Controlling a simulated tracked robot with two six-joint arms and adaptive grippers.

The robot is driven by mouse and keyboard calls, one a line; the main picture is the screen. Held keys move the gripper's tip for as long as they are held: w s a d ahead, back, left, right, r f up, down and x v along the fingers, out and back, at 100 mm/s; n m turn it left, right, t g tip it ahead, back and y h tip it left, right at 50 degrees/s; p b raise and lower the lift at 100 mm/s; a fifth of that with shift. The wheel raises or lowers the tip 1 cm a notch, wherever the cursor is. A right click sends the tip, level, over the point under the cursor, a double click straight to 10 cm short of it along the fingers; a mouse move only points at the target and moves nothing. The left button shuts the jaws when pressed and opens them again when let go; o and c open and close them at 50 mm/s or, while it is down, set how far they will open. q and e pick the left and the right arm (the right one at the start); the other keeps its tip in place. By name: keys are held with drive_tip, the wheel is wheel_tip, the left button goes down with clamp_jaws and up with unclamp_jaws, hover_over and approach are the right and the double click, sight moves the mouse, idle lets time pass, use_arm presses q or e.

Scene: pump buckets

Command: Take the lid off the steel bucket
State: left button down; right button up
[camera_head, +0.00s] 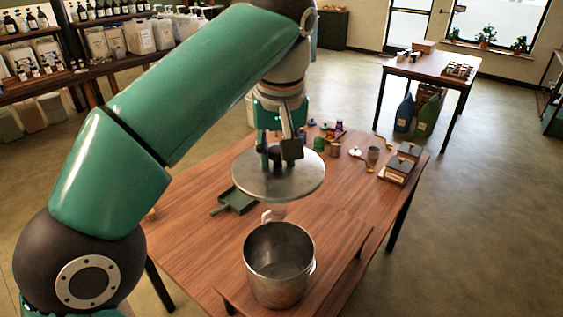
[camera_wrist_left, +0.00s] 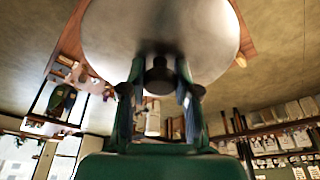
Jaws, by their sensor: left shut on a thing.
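The steel bucket (camera_head: 279,268) stands open near the front of the wooden table, and its empty-looking inside shows. The round steel lid (camera_head: 290,187) is in the air above the table, apart from the bucket and behind it in the head view. My left gripper (camera_head: 281,155) is shut on the lid's dark knob. In the left wrist view the lid (camera_wrist_left: 160,30) fills the top, and its dark knob (camera_wrist_left: 159,76) sits between the fingers of my left gripper (camera_wrist_left: 158,88). My right gripper is in neither view.
A green dustpan-like tray (camera_head: 238,200) lies on the table (camera_head: 180,225) left of the lid. Small jars, a cup (camera_head: 373,153) and dark-topped boxes (camera_head: 397,170) stand toward the back right. A small pale item (camera_head: 268,216) is behind the bucket. The table's right front is mostly clear.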

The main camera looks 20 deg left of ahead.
sight(277, 146)
use_arm(q)
drive_tip(key=shift+r+p, duration=0.75)
drive_tip(key=shift+r, duration=0.35)
drive_tip(key=shift+w+r, duration=0.1)
drive_tip(key=shift+r, duration=1.1)
